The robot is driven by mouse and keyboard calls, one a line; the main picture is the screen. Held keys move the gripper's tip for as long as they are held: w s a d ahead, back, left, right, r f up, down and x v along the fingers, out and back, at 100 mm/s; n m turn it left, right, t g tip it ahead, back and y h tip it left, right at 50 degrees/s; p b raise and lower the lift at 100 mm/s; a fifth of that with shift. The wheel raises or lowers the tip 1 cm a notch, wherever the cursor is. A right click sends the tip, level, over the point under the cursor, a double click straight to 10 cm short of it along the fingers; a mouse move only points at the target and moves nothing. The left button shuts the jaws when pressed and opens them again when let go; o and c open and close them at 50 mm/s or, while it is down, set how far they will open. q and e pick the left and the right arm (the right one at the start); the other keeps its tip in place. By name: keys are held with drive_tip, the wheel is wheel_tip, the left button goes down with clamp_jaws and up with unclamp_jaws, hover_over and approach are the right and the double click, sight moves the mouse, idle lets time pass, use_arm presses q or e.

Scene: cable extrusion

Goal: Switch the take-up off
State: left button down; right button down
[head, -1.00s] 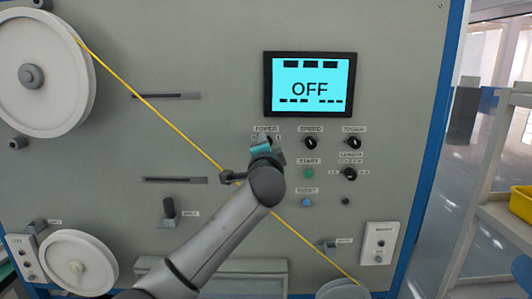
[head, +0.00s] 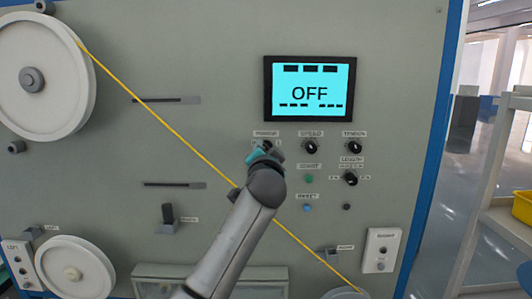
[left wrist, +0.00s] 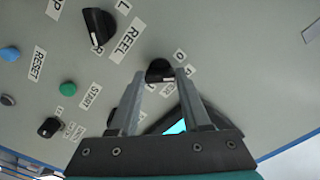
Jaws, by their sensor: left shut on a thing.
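The take-up panel's power knob (head: 268,146) is black and sits under the POWER label, below and left of the screen (head: 310,89), which reads OFF. My left gripper (head: 259,153) is at this knob and partly hides it in the head view. In the left wrist view the black knob (left wrist: 159,70) lies between the fingertips of my left gripper (left wrist: 158,75), which is shut on it. An O mark shows beside the knob there. My right gripper is in neither view.
To the right are the speed knob (head: 311,147), tension knob (head: 354,147) and length knob (head: 350,179). The green start button (head: 309,179) and blue reset button (head: 307,208) are close by. A yellow cable (head: 152,110) runs diagonally across the panel behind my arm.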

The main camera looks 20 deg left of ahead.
use_arm(q)
drive_tip(key=shift+c, duration=1.8)
unclamp_jaws()
drive_tip(key=shift+s, duration=0.1)
drive_tip(key=b+v, duration=0.1)
drive_tip(key=v, duration=1.4)
drive_tip(key=shift+d, duration=0.1)
